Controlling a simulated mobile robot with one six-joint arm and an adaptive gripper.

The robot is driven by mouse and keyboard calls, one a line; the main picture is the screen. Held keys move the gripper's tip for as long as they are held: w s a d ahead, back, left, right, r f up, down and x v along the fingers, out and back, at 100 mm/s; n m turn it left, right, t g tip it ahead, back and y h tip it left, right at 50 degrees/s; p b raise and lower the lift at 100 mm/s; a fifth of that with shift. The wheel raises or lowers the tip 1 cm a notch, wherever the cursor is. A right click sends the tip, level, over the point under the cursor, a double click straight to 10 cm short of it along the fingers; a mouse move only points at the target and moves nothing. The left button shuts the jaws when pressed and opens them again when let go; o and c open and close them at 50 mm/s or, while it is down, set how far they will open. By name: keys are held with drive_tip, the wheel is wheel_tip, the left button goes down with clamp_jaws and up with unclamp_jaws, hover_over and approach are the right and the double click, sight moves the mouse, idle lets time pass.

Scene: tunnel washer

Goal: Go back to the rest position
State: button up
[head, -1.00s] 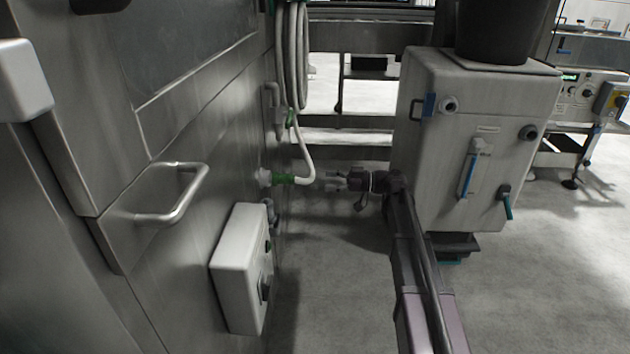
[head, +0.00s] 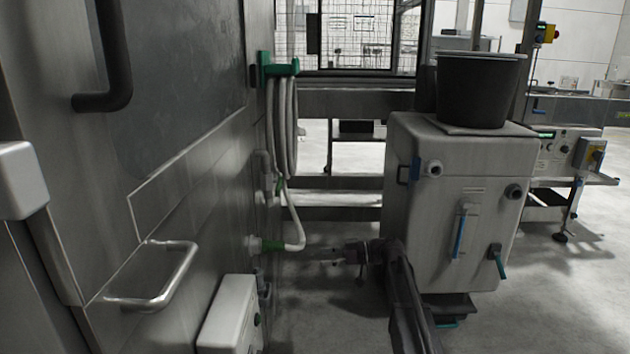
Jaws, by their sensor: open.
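My gripper (head: 328,257) is in the middle of the head view, at the end of my dark arm, which reaches up from the lower right. It points left toward the steel washer wall and is open and empty. A white hose end with a green fitting (head: 272,246) is plugged at a wall outlet to the left of the gripper, with a gap between them. The hose (head: 283,130) hangs coiled on a green holder (head: 278,70) above. The fingertips are small and dark here.
The washer wall (head: 190,200) with a bar handle (head: 160,285) and a control box (head: 230,318) fills the left. A white cabinet (head: 470,215) with a dark bucket (head: 480,90) on top stands right, close behind my arm. Grey floor (head: 560,310) is free at the lower right.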

drive_tip(key=s+d+f+m+h+p, duration=0.3)
drive_tip(key=s+d+m+h+p, duration=0.35)
drive_tip(key=s, duration=0.55)
drive_tip(key=s+d+f+m+h+p, duration=0.3)
drive_tip(key=s+d+m+h, duration=0.4)
drive_tip(key=s+m+h, duration=0.35)
wheel_tip(320, 180, up, 37)
drive_tip(key=n+p, duration=0.1)
drive_tip(key=p, duration=3.6)
drive_tip(key=shift+s+g+y, duration=0.3)
drive_tip(key=shift+s, duration=0.1)
drive_tip(key=c, duration=0.4)
drive_tip(key=shift+w, duration=0.15)
